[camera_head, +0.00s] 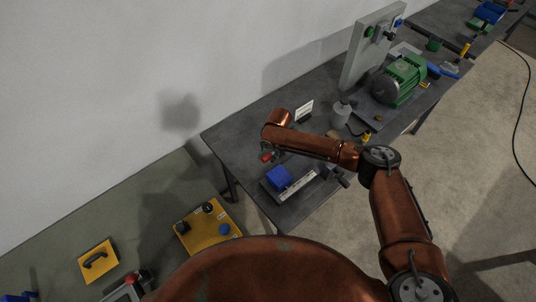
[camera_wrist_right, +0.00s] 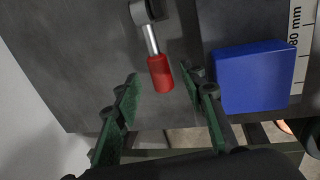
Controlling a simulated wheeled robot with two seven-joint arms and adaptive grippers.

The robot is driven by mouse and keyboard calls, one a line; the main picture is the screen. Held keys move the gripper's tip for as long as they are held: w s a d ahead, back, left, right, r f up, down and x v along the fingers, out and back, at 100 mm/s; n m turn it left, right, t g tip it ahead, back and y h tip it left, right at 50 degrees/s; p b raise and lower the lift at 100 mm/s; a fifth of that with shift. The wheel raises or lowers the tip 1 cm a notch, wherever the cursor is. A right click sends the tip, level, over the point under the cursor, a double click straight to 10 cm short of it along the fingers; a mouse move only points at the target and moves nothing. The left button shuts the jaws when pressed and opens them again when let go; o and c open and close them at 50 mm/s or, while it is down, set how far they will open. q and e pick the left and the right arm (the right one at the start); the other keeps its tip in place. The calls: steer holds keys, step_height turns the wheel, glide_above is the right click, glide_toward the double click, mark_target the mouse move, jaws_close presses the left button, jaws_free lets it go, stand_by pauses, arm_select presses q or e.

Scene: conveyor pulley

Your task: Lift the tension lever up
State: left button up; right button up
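The tension lever's red grip (camera_head: 267,157) shows small at the left part of the dark table in the head view. In the right wrist view it is a red cylinder (camera_wrist_right: 160,73) on a thin metal rod (camera_wrist_right: 151,38) that leads up to a grey round pivot (camera_wrist_right: 146,11). My right gripper (camera_wrist_right: 161,78) is open, with one green-padded finger on each side of the red grip and visible gaps to it. In the head view my arm mostly hides this gripper. My left gripper is not in view.
A blue block (camera_wrist_right: 252,76) sits close beside the right finger, next to a scale plate (camera_head: 302,187) marked in mm. The dark table (camera_head: 232,131) holds a green motor (camera_head: 403,76) and a grey upright panel (camera_head: 366,47) further back. A yellow control panel (camera_head: 207,228) is at lower left.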

mark_target(272, 154)
steer(key=shift+w+f, duration=0.25)
steer(key=shift+f, duration=0.85)
steer(key=shift+a+f, duration=0.1)
steer(key=shift+f, duration=0.2)
steer(key=c, duration=1)
jaws_close()
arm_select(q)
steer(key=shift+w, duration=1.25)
